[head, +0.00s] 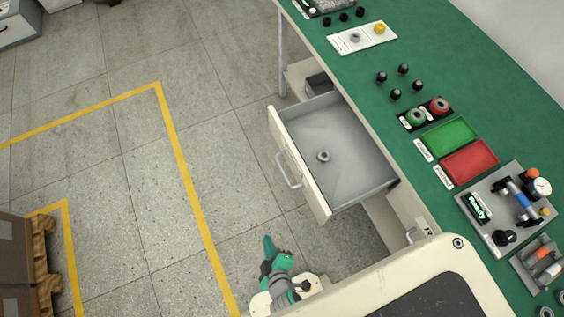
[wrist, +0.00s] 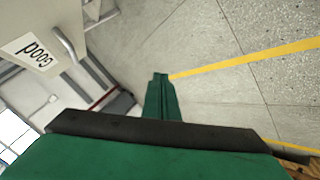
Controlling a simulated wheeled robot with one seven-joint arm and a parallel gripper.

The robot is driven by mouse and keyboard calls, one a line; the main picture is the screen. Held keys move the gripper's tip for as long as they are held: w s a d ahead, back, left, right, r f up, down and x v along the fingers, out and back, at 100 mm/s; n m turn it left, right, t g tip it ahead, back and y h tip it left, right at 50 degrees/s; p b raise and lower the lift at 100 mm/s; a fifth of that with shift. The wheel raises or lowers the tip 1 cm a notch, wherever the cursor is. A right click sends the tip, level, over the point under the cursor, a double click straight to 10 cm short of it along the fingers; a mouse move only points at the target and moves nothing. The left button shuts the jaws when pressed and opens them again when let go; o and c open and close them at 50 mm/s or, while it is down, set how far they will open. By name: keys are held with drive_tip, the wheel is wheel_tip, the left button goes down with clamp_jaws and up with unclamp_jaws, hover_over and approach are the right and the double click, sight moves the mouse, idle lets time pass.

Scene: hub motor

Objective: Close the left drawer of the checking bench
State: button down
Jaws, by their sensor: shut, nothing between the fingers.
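The left drawer (head: 336,129) of the checking bench (head: 355,72) is pulled well out, with its grey inside showing. A small grey ring-shaped part (head: 323,156) lies in it. The drawer's pale front has a bar handle (head: 287,171). In the wrist view a pale front with a "Good" label (wrist: 37,50) and a handle (wrist: 66,43) shows at the upper left. My gripper (head: 268,243) is shut and empty, over the floor in front of the bench and apart from the drawer front. Its closed green fingers (wrist: 160,78) also show in the wrist view.
The bench top holds a green tray (head: 449,138), a red tray (head: 469,161), several black knobs and a grey fixture (head: 490,225). Another handle (head: 410,236) shows right of the open drawer. A brown crate (head: 40,262) stands at lower left. The yellow-lined floor between is clear.

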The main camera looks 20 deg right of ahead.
drive_tip(key=w+d+f+n+g+h, duration=0.25)
drive_tip(key=w+d+f+n, duration=0.2)
drive_tip(key=f, duration=0.45)
drive_tip(key=n+g+h, duration=0.5)
drive_tip(key=g+h, duration=0.2)
drive_tip(key=h, duration=0.8)
approach(291, 160)
drive_tip(key=d, duration=0.5)
drive_tip(key=shift+s+r, duration=0.1)
drive_tip(key=shift+r, duration=0.25)
drive_tip(key=shift+d, duration=0.7)
